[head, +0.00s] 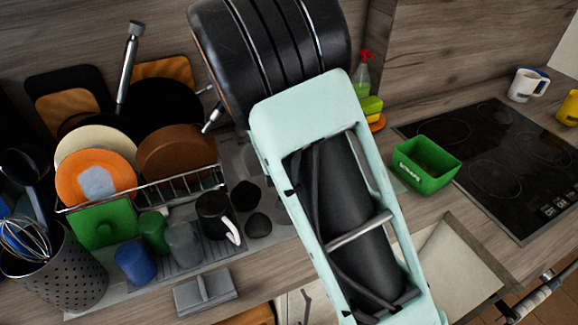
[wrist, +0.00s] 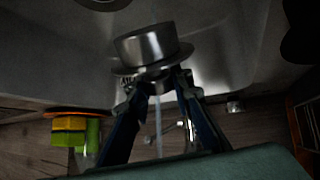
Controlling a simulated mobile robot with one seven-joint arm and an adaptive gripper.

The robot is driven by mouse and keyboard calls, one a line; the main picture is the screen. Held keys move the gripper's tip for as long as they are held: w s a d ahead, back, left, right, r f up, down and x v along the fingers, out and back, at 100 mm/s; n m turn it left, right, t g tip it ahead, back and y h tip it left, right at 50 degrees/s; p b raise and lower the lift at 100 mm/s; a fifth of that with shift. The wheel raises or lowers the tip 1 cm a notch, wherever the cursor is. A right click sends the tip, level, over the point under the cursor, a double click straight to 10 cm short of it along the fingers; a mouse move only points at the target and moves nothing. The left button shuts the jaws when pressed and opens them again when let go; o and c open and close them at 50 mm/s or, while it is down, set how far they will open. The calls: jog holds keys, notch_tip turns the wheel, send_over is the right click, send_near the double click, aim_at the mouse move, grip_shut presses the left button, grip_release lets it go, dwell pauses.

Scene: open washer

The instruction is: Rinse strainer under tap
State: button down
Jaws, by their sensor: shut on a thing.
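A round metal strainer (wrist: 148,46), like a small cup with a wide flange, is held at my gripper's fingertips in the wrist view. My gripper (wrist: 160,82) is shut on it at the flange end. The strainer is over the grey sink basin (wrist: 235,45). A thin pale vertical line, perhaps the tap's water stream (wrist: 158,128), shows between my fingers. I cannot tell whether it touches the strainer. In the head view my arm hides the gripper, the strainer and most of the sink area; no tap is clearly seen.
A dish rack (head: 190,188) with plates, mugs and cups stands left of my arm. A green box (head: 427,165) stands on the right, beside the black hob (head: 505,165). A soap bottle (head: 362,75) and sponges (head: 370,107) are behind my arm; the sponges also show in the wrist view (wrist: 72,131).

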jog(key=p+v, duration=0.4)
jog(key=v, duration=0.1)
jog(key=shift+r, duration=0.35)
jog(key=shift+s+r, duration=0.25)
jog(key=shift+s, duration=0.25)
